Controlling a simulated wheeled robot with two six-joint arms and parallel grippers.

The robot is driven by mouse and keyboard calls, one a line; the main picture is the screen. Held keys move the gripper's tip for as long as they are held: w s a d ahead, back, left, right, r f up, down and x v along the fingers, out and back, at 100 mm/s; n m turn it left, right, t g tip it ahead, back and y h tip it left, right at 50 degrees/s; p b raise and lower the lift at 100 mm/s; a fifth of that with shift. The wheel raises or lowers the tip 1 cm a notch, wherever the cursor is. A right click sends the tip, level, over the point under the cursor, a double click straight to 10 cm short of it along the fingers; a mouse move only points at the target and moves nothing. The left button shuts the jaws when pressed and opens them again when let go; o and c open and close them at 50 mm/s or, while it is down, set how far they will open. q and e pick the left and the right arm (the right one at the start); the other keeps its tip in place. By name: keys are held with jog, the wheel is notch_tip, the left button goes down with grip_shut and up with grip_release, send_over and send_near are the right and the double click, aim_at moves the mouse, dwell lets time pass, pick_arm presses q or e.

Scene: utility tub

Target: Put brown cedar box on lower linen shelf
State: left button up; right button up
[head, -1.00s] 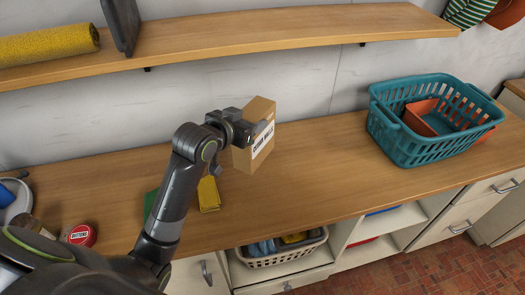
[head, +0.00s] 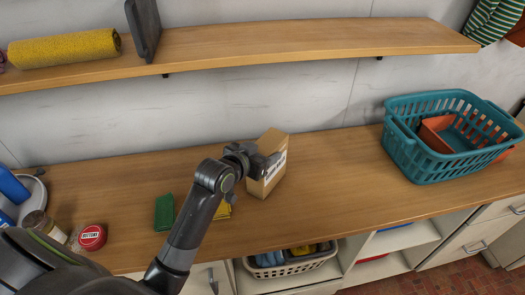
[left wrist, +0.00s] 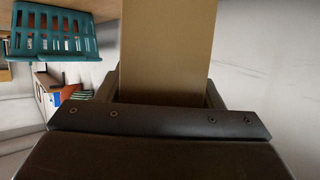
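The brown cedar box (head: 268,184) is a tan carton with a white label, at the middle of the wooden counter in the head view. It looks slightly tilted; I cannot tell whether its base touches the counter. My left gripper (head: 262,164) is at its upper part and appears shut on it. In the left wrist view the box (left wrist: 167,50) fills the space between the two fingers (left wrist: 162,98). A long wooden shelf (head: 300,40) runs along the wall above the counter. My right gripper is not in view.
A yellow roll (head: 65,48) and a dark upright slab (head: 144,28) occupy the shelf's left; its middle and right are clear. A teal basket (head: 430,165) stands right on the counter. Green (head: 164,212) and yellow (head: 223,210) pieces and a red-lidded jar (head: 92,237) lie left.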

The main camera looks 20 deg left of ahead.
pick_arm(q)
jog(key=o, duration=0.3)
jog(key=shift+r, duration=0.15)
jog(key=v, duration=1.1)
jog(key=shift+s+r, duration=0.2)
jog(key=shift+o, duration=0.4)
jog(key=shift+s+a, duration=0.15)
jog(key=shift+s, duration=0.1)
jog(key=s+f, duration=0.1)
jog(key=s, duration=0.4)
jog(key=x, duration=1.7)
jog(key=shift+w+a+r+p, duration=0.3)
jog(key=shift+a+p, duration=0.05)
jog(key=shift+a, duration=0.05)
